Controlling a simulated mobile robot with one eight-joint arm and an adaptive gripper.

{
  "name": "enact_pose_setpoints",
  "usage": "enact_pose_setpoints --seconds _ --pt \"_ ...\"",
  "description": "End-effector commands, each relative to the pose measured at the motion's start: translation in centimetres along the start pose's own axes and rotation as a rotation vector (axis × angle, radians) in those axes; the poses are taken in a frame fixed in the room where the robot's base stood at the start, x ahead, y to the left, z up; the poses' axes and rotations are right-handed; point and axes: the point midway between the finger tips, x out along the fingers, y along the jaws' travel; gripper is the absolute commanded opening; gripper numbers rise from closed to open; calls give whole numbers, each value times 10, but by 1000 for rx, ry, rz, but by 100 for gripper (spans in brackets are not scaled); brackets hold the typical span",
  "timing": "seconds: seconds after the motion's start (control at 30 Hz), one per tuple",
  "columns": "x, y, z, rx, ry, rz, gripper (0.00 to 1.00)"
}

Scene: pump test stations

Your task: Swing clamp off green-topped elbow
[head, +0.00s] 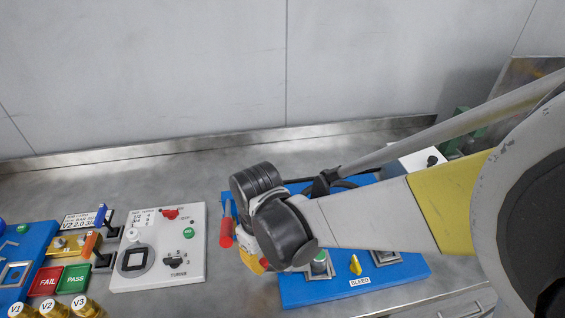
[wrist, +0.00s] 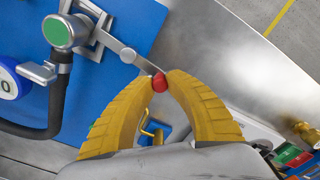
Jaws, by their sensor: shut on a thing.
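The green-topped elbow (wrist: 58,32) is at the upper left of the wrist view, on a blue panel, with a black hose below it. A flat grey clamp arm (wrist: 112,43) runs from a metal bracket beside the elbow down to the right, ending in a red knob (wrist: 160,83). My gripper (wrist: 160,75) has its yellow fingertips closed on that knob. In the head view, my wrist hides most of this area, with only some yellow of my gripper (head: 254,263) showing.
A red handle (head: 226,232) stands left of my wrist. A white control panel (head: 190,272) lies further left. The back wall bounds the bench.

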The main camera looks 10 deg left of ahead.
Motion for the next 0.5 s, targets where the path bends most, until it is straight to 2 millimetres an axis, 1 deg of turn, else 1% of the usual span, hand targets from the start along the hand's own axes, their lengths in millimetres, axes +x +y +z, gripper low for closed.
enact_pose_setpoints --seconds 0.5 --pt "0 24 -13 477 0 0 0"
